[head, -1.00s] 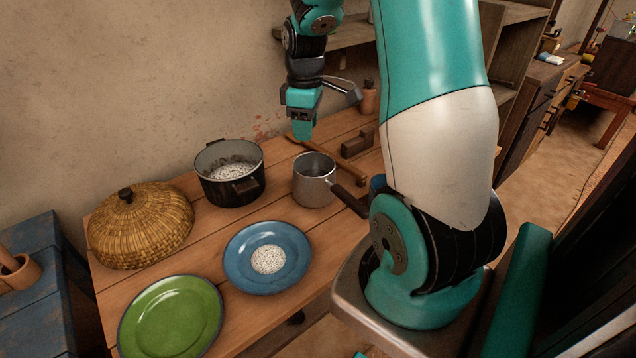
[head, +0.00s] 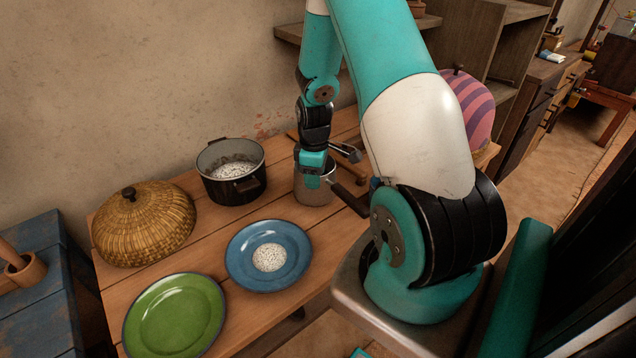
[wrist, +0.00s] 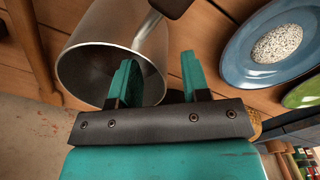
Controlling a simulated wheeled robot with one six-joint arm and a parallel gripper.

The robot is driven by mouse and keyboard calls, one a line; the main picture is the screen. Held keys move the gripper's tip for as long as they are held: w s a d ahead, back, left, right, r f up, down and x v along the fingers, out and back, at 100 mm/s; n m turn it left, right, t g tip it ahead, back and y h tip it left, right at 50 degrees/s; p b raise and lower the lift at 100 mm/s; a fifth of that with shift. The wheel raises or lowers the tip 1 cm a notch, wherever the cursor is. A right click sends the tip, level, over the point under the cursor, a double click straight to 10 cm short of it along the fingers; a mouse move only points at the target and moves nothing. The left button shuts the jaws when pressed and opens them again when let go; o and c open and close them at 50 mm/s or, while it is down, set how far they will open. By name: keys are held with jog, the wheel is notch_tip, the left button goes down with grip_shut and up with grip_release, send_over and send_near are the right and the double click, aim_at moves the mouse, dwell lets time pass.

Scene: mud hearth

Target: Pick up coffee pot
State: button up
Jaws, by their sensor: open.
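The coffee pot (head: 313,192) is a grey metal pot with a dark side handle (head: 350,199), standing on the wooden table. In the wrist view the coffee pot (wrist: 92,62) shows its open mouth and dark inside, with part of the handle at the top. My gripper (head: 313,183) is at the pot, its fingers in front of the pot's upper part in the head view. In the wrist view my gripper (wrist: 158,75) is open, with one finger overlapping the pot mouth and the other beside the pot. Whether a finger touches the wall I cannot tell.
A black pot with white grains (head: 231,190) stands left of the coffee pot. A shelf (head: 290,33) is behind my arm.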

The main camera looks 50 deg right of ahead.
jog(key=shift+d+f, duration=0.1)
jog(key=shift+f, duration=1.3)
grip_shut()
jog(key=shift+r, duration=0.15)
notch_tip(320, 180, up, 20)
jog(key=shift+f+b, duration=0.2)
jog(key=shift+b, duration=0.2)
